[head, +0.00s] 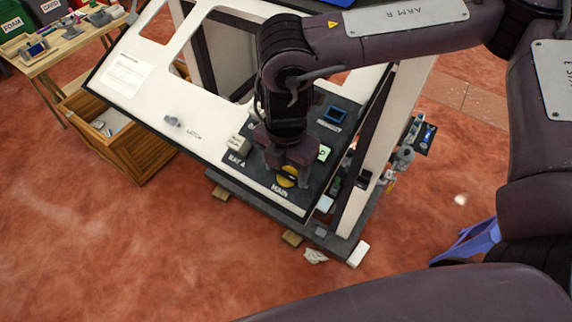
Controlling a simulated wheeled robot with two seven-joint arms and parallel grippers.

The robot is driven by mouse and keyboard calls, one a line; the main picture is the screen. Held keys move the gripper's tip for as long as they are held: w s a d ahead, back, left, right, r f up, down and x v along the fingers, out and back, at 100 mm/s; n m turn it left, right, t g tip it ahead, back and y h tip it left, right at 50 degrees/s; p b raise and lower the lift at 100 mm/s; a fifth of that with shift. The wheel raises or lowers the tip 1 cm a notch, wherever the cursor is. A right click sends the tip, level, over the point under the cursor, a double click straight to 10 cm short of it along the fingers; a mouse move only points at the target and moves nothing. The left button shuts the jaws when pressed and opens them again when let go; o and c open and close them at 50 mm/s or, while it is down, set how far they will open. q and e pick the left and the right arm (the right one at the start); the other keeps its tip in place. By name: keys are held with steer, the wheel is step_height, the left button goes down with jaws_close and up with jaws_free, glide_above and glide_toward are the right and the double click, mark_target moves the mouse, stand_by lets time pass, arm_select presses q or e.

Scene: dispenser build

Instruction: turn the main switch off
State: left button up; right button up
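The main switch (287,181) is a round yellow part on the dark control panel, just above the printed word MAIN. It lies at the lower end of the tilted white cabinet face (140,85). My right gripper (287,172) comes down from above right and is right at the switch, covering its upper part. Whether the fingers touch or grip it is hidden. The switch's exact turn position is hard to read. My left gripper is not in view.
The dark panel also carries a blue-screened unit (336,115), a pale green button (324,153) and a light block (238,144) near the BAY A label. A latch knob (172,121) is on the white face. A wooden crate (117,137) stands at left; the floor in front is mostly clear.

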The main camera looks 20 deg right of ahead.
steer(key=c, duration=0.8)
steer(key=shift+w+a+n, duration=0.1)
steer(key=shift+n, duration=0.3)
steer(key=n+g+h, duration=0.1)
steer(key=n, duration=0.1)
steer(key=shift+n, duration=0.4)
steer(key=n, duration=0.1)
steer(key=n+h, duration=0.1)
steer(key=n, duration=0.1)
steer(key=n+h, duration=0.1)
steer(key=n, duration=0.1)
steer(key=shift+w+a+g, duration=0.15)
steer(key=shift+a+g, duration=0.1)
steer(key=shift+g, duration=0.05)
steer(key=n, duration=0.2)
steer(key=n+h, duration=0.1)
steer(key=n, duration=0.1)
steer(key=shift+a+h, duration=0.15)
steer(key=shift+h, duration=0.15)
steer(key=shift+a+f+n+h, duration=0.1)
steer(key=shift+n+h, duration=0.6)
steer(key=shift+n, duration=1.4)
steer(key=shift+n+t, duration=0.3)
steer(key=shift+t, duration=0.1)
